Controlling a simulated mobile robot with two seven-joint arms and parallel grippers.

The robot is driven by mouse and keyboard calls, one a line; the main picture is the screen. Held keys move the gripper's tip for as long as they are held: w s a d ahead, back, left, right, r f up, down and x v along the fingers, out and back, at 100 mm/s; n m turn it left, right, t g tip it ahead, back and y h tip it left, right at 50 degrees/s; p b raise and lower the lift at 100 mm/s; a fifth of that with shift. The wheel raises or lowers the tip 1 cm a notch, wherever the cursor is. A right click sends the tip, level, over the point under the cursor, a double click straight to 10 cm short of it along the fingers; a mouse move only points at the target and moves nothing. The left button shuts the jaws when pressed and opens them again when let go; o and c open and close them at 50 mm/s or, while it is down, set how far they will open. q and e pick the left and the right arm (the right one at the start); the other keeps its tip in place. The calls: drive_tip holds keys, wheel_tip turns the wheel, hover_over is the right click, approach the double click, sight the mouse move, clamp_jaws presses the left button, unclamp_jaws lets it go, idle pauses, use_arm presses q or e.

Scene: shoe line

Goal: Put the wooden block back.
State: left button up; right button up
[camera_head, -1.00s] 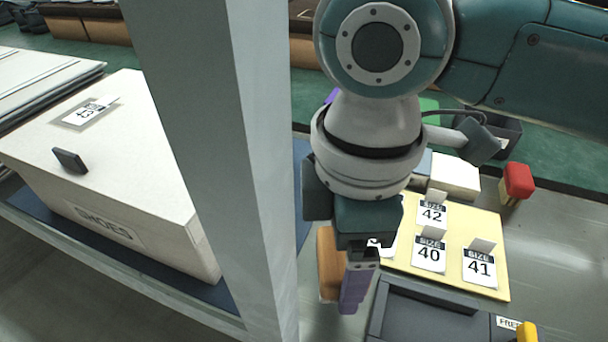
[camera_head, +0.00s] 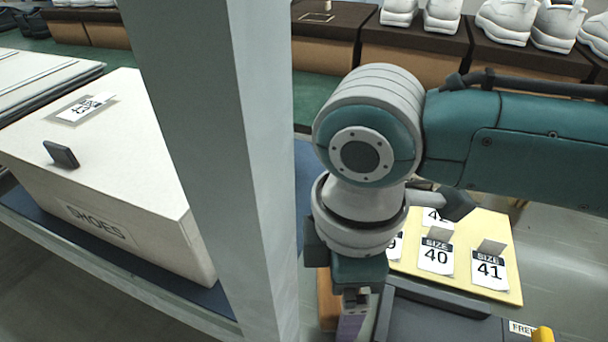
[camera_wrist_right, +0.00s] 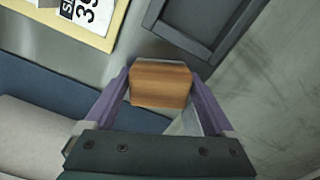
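The wooden block (camera_head: 326,302) is a brown, wood-grained piece at the lower middle of the head view, partly hidden by my right gripper and arm. My right gripper (camera_head: 352,326) points down, with a purple finger beside the block. In the right wrist view, the block (camera_wrist_right: 160,84) sits between the two purple fingertips of my right gripper (camera_wrist_right: 160,88), which are shut on its sides. Whether the block touches the grey surface below is unclear. My left gripper is not in view.
A yellow board (camera_head: 480,217) with size cards lies right of the gripper. A dark grey tray (camera_head: 430,318) is close beside the block. A grey post (camera_head: 215,150) and a white shoe box (camera_head: 120,175) stand left. White shoes (camera_head: 505,22) line the back.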

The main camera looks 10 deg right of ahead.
drive_tip(key=shift+o, duration=0.6)
drive_tip(key=shift+r, duration=0.15)
drive_tip(key=shift+r, duration=0.3)
wheel_tip(320, 180, up, 12)
drive_tip(key=p, duration=0.3)
drive_tip(key=shift+f+p, duration=0.2)
drive_tip(key=shift+p, duration=0.2)
